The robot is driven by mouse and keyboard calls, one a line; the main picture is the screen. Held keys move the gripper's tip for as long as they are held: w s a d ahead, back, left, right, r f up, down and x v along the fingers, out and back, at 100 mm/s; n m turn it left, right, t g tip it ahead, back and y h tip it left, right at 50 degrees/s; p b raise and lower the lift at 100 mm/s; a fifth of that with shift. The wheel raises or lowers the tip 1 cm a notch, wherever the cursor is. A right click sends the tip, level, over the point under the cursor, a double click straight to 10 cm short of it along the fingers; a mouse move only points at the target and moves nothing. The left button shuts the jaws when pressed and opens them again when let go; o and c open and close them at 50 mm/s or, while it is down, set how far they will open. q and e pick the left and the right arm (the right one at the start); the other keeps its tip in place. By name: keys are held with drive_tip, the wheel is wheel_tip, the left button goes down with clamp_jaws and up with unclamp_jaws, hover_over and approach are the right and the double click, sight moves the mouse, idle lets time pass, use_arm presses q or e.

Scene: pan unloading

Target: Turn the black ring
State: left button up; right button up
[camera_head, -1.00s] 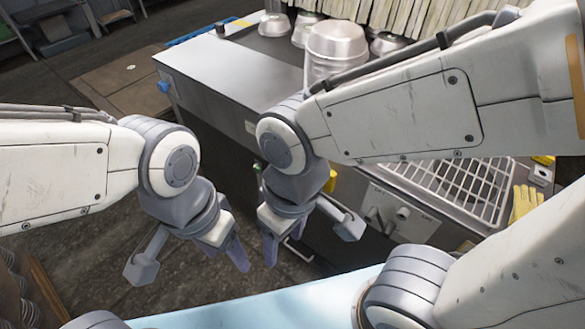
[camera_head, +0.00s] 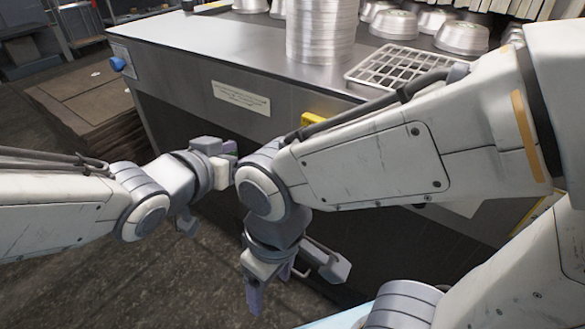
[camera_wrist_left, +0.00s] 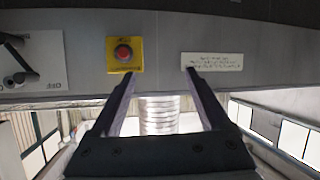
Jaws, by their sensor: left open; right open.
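A black round part with a dark lever (camera_wrist_left: 14,62) sits on a white panel at the left edge of the left wrist view. I cannot tell whether it is the black ring; no clear ring shows in the head view. My left gripper (camera_head: 231,153) is open and empty, pointing at the counter's front. In the left wrist view its two fingers (camera_wrist_left: 158,76) are apart, between a yellow plate with a red button and a label. My right gripper (camera_head: 254,298) hangs low, fingers pointing down, with nothing visible in it; its fingers overlap in the head view.
The metal counter (camera_head: 195,45) carries a tall stack of pans (camera_head: 320,30), a white rack (camera_head: 385,70) and several bowl-shaped pans. The yellow button plate (camera_wrist_left: 124,54) and the label (camera_head: 241,98) are on its front.

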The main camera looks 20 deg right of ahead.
use_arm(q)
drive_tip(key=s+d+f+m+h+b, duration=0.2)
drive_tip(key=d+f+h+b, duration=0.3)
drive_tip(key=b, duration=0.5)
drive_tip(key=w+d+h+p, duration=0.1)
drive_tip(key=w+d+p, duration=0.1)
drive_tip(key=w+d, duration=0.4)
drive_tip(key=shift+d+f, duration=0.15)
drive_tip(key=shift+d, duration=0.8)
use_arm(e)
wheel_tip(320, 180, down, 11)
